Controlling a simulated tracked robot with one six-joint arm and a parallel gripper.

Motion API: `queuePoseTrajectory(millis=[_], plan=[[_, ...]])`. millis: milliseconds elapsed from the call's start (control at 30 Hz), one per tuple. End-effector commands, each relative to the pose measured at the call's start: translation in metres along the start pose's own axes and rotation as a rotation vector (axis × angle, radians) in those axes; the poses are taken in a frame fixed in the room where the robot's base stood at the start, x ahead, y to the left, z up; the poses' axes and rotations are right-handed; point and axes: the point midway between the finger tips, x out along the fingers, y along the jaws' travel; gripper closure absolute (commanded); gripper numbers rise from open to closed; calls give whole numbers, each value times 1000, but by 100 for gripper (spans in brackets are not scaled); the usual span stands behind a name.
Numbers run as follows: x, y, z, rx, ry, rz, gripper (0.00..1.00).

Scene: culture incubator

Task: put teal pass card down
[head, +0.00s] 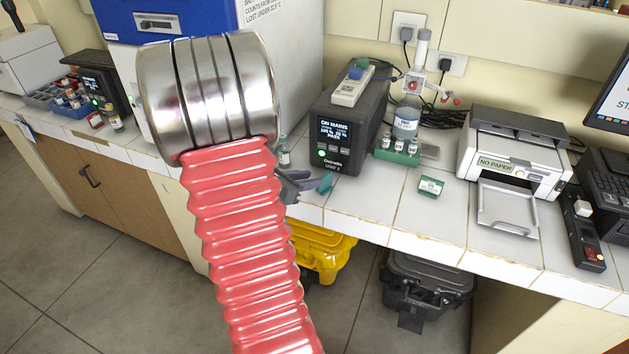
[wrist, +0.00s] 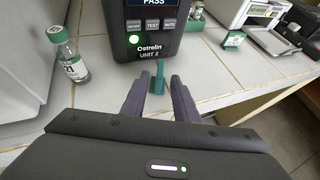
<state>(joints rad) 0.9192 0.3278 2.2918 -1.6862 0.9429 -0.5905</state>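The teal pass card (wrist: 160,77) stands nearly edge-on between the fingertips of my gripper (wrist: 160,88) in the wrist view. In the head view the card (head: 326,184) shows as a small teal patch at the tip of my gripper (head: 318,183), over the front part of the white tiled counter (head: 349,198). I cannot tell whether the card's lower edge touches the counter. My red bellows arm hides part of the counter to the left.
A dark Ostrelin unit (head: 345,125) stands just behind the card. A capped vial (wrist: 68,62) stands to the left. A small green-and-white box (head: 431,186), a green vial rack (head: 397,152) and a printer (head: 512,155) are to the right. Bare tiles lie between.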

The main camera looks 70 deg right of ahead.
Motion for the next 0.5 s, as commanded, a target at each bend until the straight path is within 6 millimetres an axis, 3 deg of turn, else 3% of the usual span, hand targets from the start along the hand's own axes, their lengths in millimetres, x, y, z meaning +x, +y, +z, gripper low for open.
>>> queuePoseTrajectory(millis=[300,500], plan=[[-51,0,0,0,-1,3,73],[-71,0,0,-1,-1,1,73]])
